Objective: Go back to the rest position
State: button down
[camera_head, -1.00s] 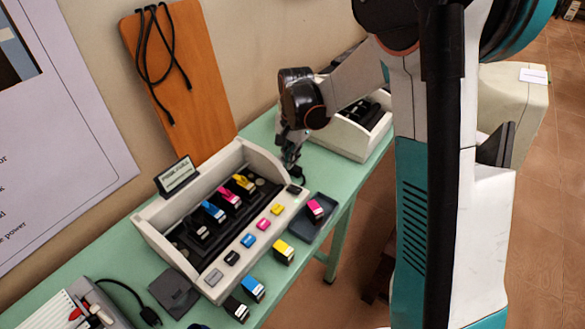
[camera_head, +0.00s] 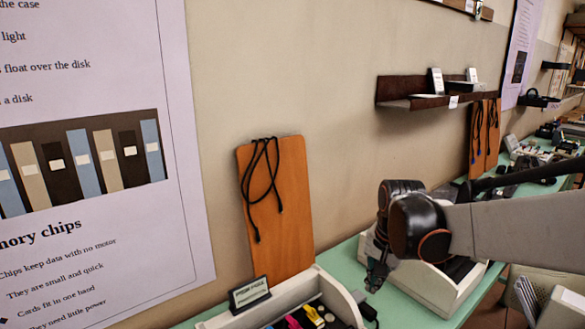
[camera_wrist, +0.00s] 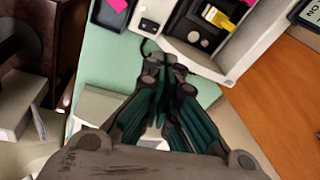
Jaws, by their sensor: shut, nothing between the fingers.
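My gripper (camera_head: 376,278) hangs from my arm over the green table, right of the printer-like tray unit (camera_head: 332,279), in the head view. In the wrist view my gripper (camera_wrist: 166,65) points at the table beside that unit's near end; its fingers are shut and nothing is between them. A yellow cartridge (camera_wrist: 217,18) sits in the unit in the wrist view. The head view shows the yellow (camera_head: 313,315) and magenta (camera_head: 292,322) cartridges at its bottom edge; the rest of the unit is cut off there.
A second pale unit (camera_head: 437,283) stands on the green table (camera_head: 407,309) behind my gripper. An orange board (camera_head: 290,215) with black cables leans on the wall. A small sign (camera_head: 249,294) stands by the tray unit. A dark shelf (camera_head: 408,92) is on the wall.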

jog(key=s+r+n+t, duration=0.2)
jog(key=s+n, duration=0.2)
jog(key=s, duration=0.6)
jog(key=s+r+n+t, duration=0.2)
jog(key=s+n, duration=0.2)
jog(key=s, duration=0.6)
jog(key=shift+t, duration=0.4)
jog(key=shift+s, duration=0.1)
